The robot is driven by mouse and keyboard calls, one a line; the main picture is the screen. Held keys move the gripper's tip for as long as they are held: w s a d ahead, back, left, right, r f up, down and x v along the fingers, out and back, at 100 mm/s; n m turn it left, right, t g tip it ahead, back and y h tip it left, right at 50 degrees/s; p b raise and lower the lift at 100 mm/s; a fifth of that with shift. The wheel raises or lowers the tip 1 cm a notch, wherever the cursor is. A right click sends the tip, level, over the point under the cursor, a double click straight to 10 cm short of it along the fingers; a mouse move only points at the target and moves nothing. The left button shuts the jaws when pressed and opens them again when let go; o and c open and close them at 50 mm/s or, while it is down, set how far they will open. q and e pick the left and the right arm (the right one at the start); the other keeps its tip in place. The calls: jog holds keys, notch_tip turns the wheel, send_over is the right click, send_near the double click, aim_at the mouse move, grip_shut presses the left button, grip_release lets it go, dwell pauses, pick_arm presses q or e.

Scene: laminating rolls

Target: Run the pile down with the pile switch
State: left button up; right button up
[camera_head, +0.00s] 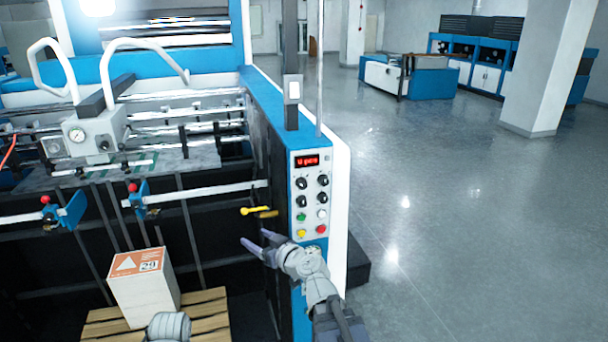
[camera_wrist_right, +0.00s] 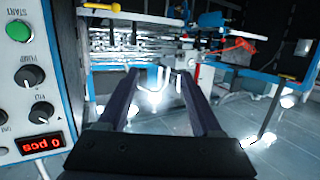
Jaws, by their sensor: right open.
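The control panel (camera_head: 311,205) on the blue machine post has a red display (camera_head: 306,161), dark knobs and coloured buttons. The pile switch (camera_wrist_right: 41,112) is the dark knob nearest the display in the right wrist view, with a "PILE" label by it; in the head view it is the upper left knob (camera_head: 301,184). My right gripper (camera_head: 258,242) is open and empty, below and left of the panel, apart from the knobs.
A yellow handle (camera_head: 258,211) sticks out just left of the panel, above my right gripper. A feeder head with a gauge (camera_head: 85,133) and metal bars lie to the left.

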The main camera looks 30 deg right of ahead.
aim_at(303, 187)
jog(key=d+r+m+t+h+p, duration=0.1)
jog(key=d+r+m+h, duration=0.15)
jog(key=d, duration=0.25)
jog(key=s+d+r+m+t+h, duration=0.1)
jog(key=d+r+h, duration=0.15)
jog(key=d, duration=0.35)
jog(key=d+r+m+t+h+p, duration=0.1)
jog(key=d+r+h, duration=0.15)
jog(key=d, duration=0.25)
jog(key=shift+w+d, duration=0.25)
jog(key=shift+w, duration=1.05)
jog(key=shift+w+d, duration=0.25)
jog(key=shift+w, duration=1.1)
jog(key=shift+w+d, duration=0.25)
jog(key=shift+w, duration=1.05)
pick_arm(q)
notch_tip(303, 187, up, 3)
jog(key=shift+r, duration=0.1)
pick_arm(e)
grip_shut()
